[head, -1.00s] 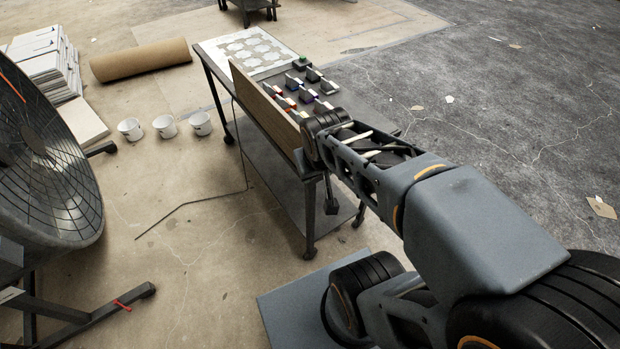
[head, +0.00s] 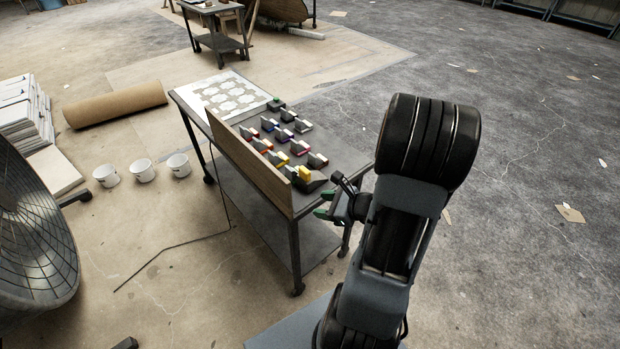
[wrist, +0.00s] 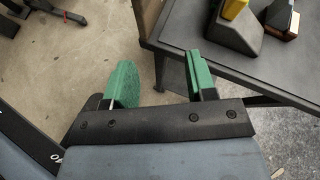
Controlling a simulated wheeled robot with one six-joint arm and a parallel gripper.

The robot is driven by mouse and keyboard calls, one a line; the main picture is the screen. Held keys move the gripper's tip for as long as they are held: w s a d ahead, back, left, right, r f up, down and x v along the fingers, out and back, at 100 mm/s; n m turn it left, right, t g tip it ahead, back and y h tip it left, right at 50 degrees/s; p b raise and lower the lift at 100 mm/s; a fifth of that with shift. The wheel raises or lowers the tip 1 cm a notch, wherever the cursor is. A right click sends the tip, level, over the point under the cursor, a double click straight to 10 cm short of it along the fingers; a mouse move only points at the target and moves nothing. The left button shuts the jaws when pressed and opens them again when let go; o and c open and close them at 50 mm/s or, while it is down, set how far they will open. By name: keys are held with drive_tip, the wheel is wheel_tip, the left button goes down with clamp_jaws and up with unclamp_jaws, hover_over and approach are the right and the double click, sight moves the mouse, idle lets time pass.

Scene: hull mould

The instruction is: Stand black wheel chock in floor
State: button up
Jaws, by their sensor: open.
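A black wedge, which looks like the wheel chock (head: 314,184), stands on the near end of the tabletop in the head view. A yellow piece (head: 304,173) is on or against it; I cannot tell which. In the wrist view the dark wedge (wrist: 232,38) shows at the upper right, partly cut off, with the yellow piece (wrist: 235,8) at its top. My gripper (head: 324,204) is off the table's near end, with green fingers apart. In the wrist view nothing is between the fingers (wrist: 158,78). The concrete floor (head: 190,285) lies beside the table.
The wheeled table (head: 345,165) carries several small coloured-side blocks (head: 285,133), a patterned white sheet (head: 232,95) and an upright wooden board (head: 245,160) along its left edge. A thin cable crosses the floor.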

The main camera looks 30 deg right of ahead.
sight(309, 174)
drive_tip(key=w+d+r+m+t+h, duration=0.2)
drive_tip(key=w+d+m+t+h, duration=0.2)
drive_tip(key=d+m, duration=0.15)
drive_tip(key=shift+m, duration=0.55)
drive_tip(key=x, duration=0.8)
drive_tip(key=a+x, duration=0.1)
drive_tip(key=x, duration=0.4)
drive_tip(key=shift+s+f+p, duration=0.15)
drive_tip(key=shift+f+p, duration=0.05)
drive_tip(key=shift+p, duration=0.15)
drive_tip(key=shift+c, duration=0.4)
clamp_jaws()
